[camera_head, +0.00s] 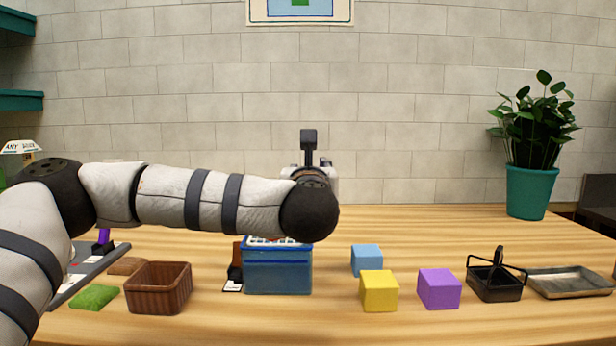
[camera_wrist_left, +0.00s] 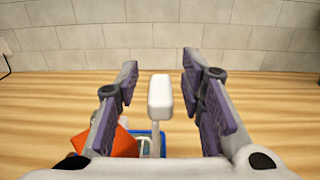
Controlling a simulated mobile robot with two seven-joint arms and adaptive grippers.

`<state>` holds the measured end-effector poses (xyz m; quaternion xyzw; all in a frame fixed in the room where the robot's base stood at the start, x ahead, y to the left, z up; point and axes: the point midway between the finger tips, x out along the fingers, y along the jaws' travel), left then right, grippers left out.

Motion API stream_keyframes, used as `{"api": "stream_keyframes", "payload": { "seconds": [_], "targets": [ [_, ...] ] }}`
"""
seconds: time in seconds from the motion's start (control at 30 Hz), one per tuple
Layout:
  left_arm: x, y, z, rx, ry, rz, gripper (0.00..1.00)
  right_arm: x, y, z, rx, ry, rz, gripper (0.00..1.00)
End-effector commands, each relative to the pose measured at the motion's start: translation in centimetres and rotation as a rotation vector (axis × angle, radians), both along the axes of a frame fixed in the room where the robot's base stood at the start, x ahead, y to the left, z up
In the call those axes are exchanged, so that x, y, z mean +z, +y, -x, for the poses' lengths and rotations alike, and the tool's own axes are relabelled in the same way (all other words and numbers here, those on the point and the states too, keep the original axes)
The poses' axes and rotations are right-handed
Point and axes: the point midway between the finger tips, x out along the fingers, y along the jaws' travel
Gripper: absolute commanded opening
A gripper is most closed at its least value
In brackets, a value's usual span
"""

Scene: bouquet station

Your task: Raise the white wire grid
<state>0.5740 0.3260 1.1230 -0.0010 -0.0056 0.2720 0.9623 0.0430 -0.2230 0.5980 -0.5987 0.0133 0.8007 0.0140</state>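The white wire grid (camera_head: 272,241) shows as a thin strip at the top of a blue bin (camera_head: 278,270), mostly hidden behind my left arm in the head view. In the left wrist view, an upright white handle (camera_wrist_left: 160,98) stands over the blue bin (camera_wrist_left: 161,144), seemingly joined to the grid below. My left gripper (camera_wrist_left: 160,75) is open, with its purple-padded fingers on either side of the handle and gaps on both sides. In the head view its fingers are hidden behind the arm. My right gripper is not in view.
An orange-red object (camera_wrist_left: 120,143) is beside the bin. A brown basket (camera_head: 158,288) and green sponge (camera_head: 94,297) lie left; blue (camera_head: 366,260), yellow (camera_head: 379,291) and purple (camera_head: 438,289) cubes, a black basket (camera_head: 495,283) and metal tray (camera_head: 570,283) lie right.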

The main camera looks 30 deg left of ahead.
Motion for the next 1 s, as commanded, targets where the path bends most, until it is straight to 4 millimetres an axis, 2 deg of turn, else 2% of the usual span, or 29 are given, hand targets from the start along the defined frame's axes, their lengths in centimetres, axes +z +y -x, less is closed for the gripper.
{"api": "stream_keyframes", "payload": {
  "seconds": [0.27,0.37,0.6,0.7,0.83,1.0],
  "targets": [
    [-0.4,-0.2,0.2,-0.002,0.008,0.001,0.37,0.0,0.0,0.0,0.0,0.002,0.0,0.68],
    [-0.4,-1.2,1.6,-0.005,0.008,0.001,0.37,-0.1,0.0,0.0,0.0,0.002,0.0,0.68],
    [-0.3,-4.6,7.1,-0.006,0.006,-0.001,0.37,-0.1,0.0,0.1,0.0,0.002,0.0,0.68],
    [-0.3,-5.6,8.8,-0.005,0.006,0.0,0.37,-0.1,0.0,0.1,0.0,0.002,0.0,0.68],
    [-0.3,-6.2,10.0,-0.002,0.006,0.0,0.37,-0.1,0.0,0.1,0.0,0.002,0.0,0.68],
    [-0.3,-6.3,10.2,0.0,0.005,0.001,0.37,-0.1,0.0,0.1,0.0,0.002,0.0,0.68]
  ]
}}
